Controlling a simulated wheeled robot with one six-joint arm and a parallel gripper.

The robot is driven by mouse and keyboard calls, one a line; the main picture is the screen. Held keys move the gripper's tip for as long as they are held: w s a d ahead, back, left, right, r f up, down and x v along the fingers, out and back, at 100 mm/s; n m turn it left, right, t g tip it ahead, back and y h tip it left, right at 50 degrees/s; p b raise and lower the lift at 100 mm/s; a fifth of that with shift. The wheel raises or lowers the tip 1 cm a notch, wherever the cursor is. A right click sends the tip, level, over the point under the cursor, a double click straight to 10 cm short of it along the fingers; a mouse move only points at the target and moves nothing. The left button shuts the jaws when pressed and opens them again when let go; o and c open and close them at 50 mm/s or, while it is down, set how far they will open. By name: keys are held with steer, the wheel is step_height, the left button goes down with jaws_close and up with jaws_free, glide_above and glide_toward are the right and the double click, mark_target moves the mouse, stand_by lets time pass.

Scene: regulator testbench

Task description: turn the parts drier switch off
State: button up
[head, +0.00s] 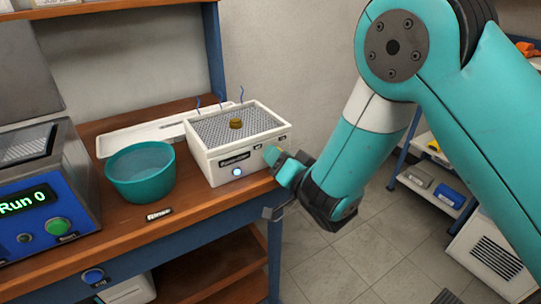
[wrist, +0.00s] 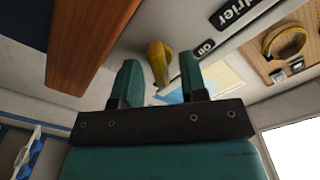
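A yellow lever (wrist: 158,60), apparently the switch, shows between my two teal fingertips. My gripper (head: 277,160) is at the right end of the drier's front; in the wrist view its fingers are apart. Contact with the lever cannot be told. The lever is hidden in the head view.
A brass-coloured part (head: 236,123) sits on the drier's top. A teal bowl (head: 140,172) and a white tray (head: 150,130) are to its left. A blue machine reading "Run 0" (head: 30,205) stands at far left. Open tiled floor (head: 350,265) lies right of the bench.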

steer(key=shift+w, duration=0.1)
jaws_close()
steer(key=shift+n, duration=0.4)
steer(key=n, duration=0.3)
steer(key=shift+a, duration=0.1)
steer(key=n+b, duration=0.1)
steer(key=n, duration=0.3)
steer(key=n+b, duration=0.1)
steer(key=n, duration=0.3)
steer(key=shift+a, duration=0.1)
steer(key=shift+s+n, duration=0.2)
steer(key=shift+n, duration=1.9)
